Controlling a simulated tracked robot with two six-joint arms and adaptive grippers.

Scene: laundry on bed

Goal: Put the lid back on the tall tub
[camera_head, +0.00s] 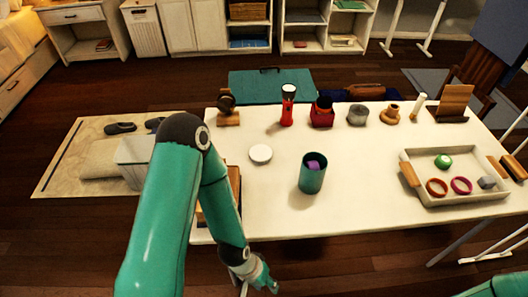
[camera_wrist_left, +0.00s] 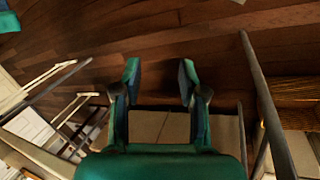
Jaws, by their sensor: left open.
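The tall tub (camera_head: 312,181) is a dark teal cylinder standing upright and open on the white table, with a purple block (camera_head: 315,163) inside. A round white disc (camera_head: 260,153), which looks like the lid, lies flat on the table to the left of the tub. My left gripper (camera_head: 262,284) is low in front of the table's near edge, apart from both. In the left wrist view its fingers (camera_wrist_left: 160,72) are spread with nothing between them, over the floor. My right gripper is not in view.
A tray (camera_head: 455,197) with rings and a green ball stands at the right of the table (camera_head: 370,225). A red flashlight (camera_head: 288,110), a red pot (camera_head: 322,112) and other items line the back edge. The table around the disc and tub is clear.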

